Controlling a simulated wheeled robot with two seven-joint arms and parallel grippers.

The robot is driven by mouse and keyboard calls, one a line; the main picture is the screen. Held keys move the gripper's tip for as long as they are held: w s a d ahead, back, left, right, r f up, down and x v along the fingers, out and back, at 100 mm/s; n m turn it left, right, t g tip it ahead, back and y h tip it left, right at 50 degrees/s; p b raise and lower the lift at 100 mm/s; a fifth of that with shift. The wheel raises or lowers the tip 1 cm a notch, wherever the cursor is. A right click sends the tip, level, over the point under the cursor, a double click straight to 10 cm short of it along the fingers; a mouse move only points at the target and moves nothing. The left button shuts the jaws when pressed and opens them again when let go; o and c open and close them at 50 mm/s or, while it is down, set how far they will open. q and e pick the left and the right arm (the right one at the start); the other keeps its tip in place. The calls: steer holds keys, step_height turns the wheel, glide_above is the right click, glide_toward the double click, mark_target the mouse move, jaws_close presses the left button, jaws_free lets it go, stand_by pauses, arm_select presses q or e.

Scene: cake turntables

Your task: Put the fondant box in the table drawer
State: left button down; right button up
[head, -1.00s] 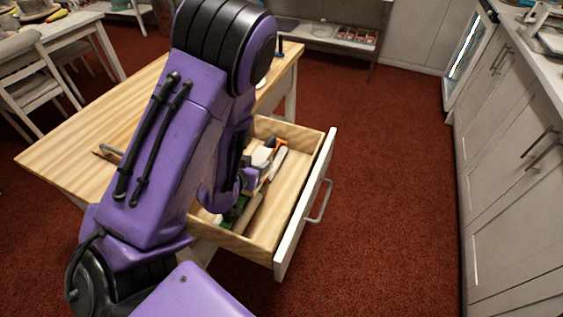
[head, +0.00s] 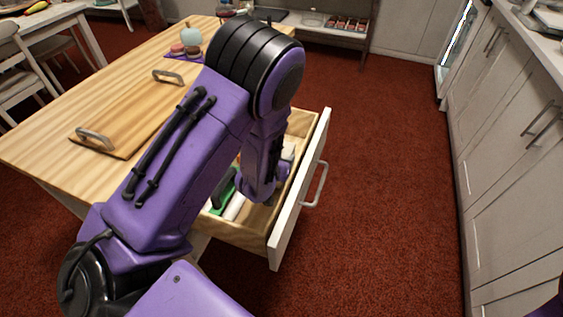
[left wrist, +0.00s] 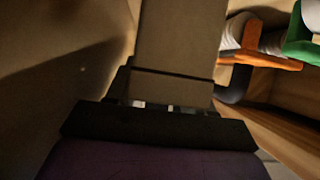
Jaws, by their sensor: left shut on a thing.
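The table drawer (head: 300,212) is pulled open on the right side of the wooden table (head: 60,120). My left arm reaches into it, and the fingertips are hidden behind the arm in the head view. In the left wrist view my left gripper (left wrist: 170,103) is shut on a plain grey-brown box-like thing (left wrist: 180,38), apparently the fondant box. It is inside the drawer; whether it touches the floor cannot be told. My right gripper is out of view.
The drawer also holds a green item (head: 223,188), a white roll (head: 235,207) and an orange item (left wrist: 262,52). A board with two handles (head: 125,130) lies on the tabletop. Cabinets (head: 510,160) stand at the right, with clear red floor between.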

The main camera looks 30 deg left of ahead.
arm_select(q)
steer(key=shift+f, duration=0.65)
steer(key=shift+f, duration=0.1)
steer(key=c, duration=0.7)
jaws_free()
steer(key=shift+s+r, duration=0.15)
steer(key=shift+r, duration=0.05)
steer(key=v, duration=0.7)
steer(key=shift+s, duration=0.1)
